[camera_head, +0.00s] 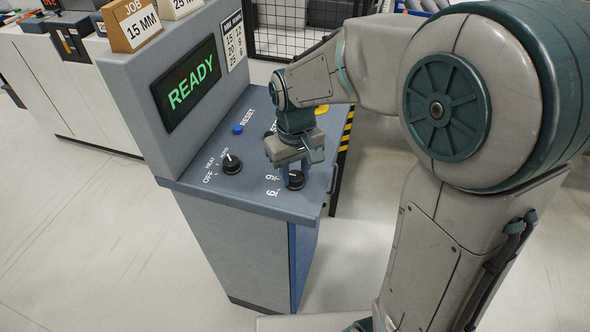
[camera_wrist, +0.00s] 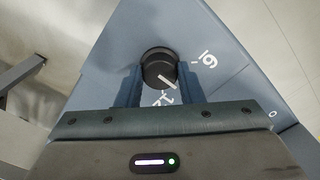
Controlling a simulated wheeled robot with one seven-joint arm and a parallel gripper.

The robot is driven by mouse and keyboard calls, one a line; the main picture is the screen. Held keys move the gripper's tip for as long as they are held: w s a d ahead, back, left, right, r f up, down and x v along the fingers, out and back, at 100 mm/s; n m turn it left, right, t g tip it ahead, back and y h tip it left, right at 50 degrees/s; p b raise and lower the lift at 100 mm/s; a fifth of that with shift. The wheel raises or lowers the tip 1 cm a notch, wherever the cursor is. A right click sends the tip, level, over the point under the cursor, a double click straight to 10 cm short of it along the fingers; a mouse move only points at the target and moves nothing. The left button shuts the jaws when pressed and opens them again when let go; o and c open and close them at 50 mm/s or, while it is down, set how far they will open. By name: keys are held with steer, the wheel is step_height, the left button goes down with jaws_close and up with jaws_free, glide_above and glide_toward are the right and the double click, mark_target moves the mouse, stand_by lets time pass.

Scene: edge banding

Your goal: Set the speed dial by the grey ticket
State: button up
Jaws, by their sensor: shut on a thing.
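The speed dial (camera_head: 295,180) is a round black knob with a white line, at the front right of the machine's sloped panel. My gripper (camera_head: 292,165) is over it, with its fingers closed on the knob's sides. In the wrist view the dial (camera_wrist: 159,68) sits between both fingers. Its white line points to the lower right, between a 12 at the bottom and an underlined numeral at the right. A white-grey ticket (camera_head: 181,6) on top of the machine is cut off and seems to read 25. Next to it, a brown JOB ticket (camera_head: 133,23) reads 15 MM.
The screen (camera_head: 188,84) shows READY in green. A chart (camera_head: 233,41) beside it pairs 15 with 12, 20 with 9 and 25 with 6. The panel also has a HEAT knob (camera_head: 231,164) and a blue RESET button (camera_head: 238,130). A yellow button (camera_head: 320,110) is partly behind my arm.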

mark_target(295, 175)
steer(key=o, duration=1)
steer(key=shift+r, duration=0.1)
step_height(295, 175, up, 14)
steer(key=shift+b, duration=0.3)
steer(key=s+d+f+m+t, duration=0.3)
steer(key=s+d+f+m, duration=0.2)
steer(key=s+d+f, duration=0.4)
steer(key=s+d, duration=0.3)
steer(key=s, duration=0.1)
steer(key=shift+d, duration=0.25)
